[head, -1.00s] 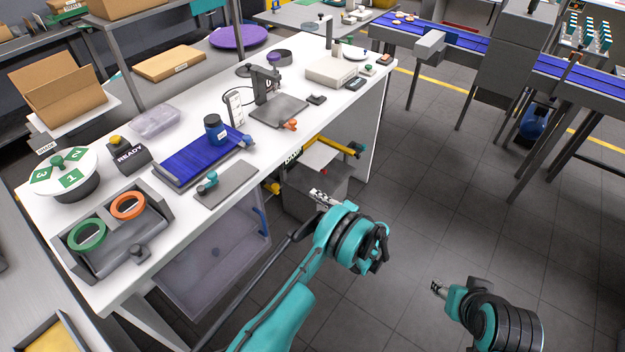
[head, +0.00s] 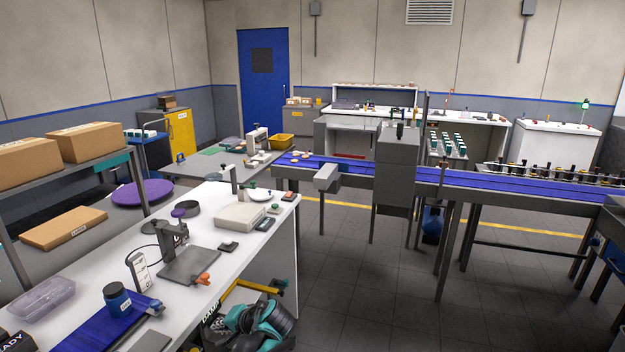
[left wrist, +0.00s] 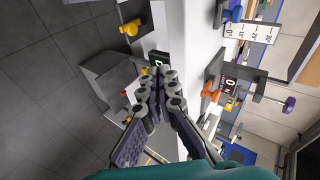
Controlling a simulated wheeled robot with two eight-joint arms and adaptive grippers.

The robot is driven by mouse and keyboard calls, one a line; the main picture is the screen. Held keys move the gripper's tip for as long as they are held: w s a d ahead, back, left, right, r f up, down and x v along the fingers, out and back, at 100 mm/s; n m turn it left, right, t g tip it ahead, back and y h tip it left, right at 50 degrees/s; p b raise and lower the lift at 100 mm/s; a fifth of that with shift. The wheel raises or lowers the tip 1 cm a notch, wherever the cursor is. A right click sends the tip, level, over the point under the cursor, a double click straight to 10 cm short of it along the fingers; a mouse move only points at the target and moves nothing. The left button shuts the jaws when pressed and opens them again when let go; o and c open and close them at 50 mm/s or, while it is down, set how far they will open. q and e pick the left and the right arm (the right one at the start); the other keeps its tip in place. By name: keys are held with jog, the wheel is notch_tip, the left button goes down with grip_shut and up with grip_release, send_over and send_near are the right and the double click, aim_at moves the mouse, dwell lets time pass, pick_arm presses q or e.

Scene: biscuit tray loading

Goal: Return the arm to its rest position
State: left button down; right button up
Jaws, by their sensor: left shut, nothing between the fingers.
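My left arm shows at the bottom centre of the head view, with teal and black parts beside the white workbench's (head: 272,228) right side. Its fingers are hard to make out there. In the left wrist view my left gripper (left wrist: 160,82) is shut and empty, its dark fingertips together near the bench edge (left wrist: 182,60). A grey bin (left wrist: 112,75) lies beyond the fingers, below the bench. My right gripper is out of view.
A blue conveyor (head: 480,184) runs across the back right. Open grey floor (head: 345,290) lies between.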

pick_arm(q)
jog(key=s+d+r+n+h, duration=0.1)
jog(key=s+d+h, duration=0.1)
jog(key=s, duration=0.7)
jog(key=s+d+r+n+t+h, duration=0.1)
jog(key=s+h, duration=0.3)
jog(key=s, duration=0.5)
jog(key=s+d+r+n+h, duration=0.1)
jog(key=s+d+h, duration=0.2)
jog(key=s, duration=0.6)
jog(key=shift+d+r+n+t, duration=0.3)
jog(key=shift+d+n, duration=0.1)
jog(key=shift+d, duration=0.15)
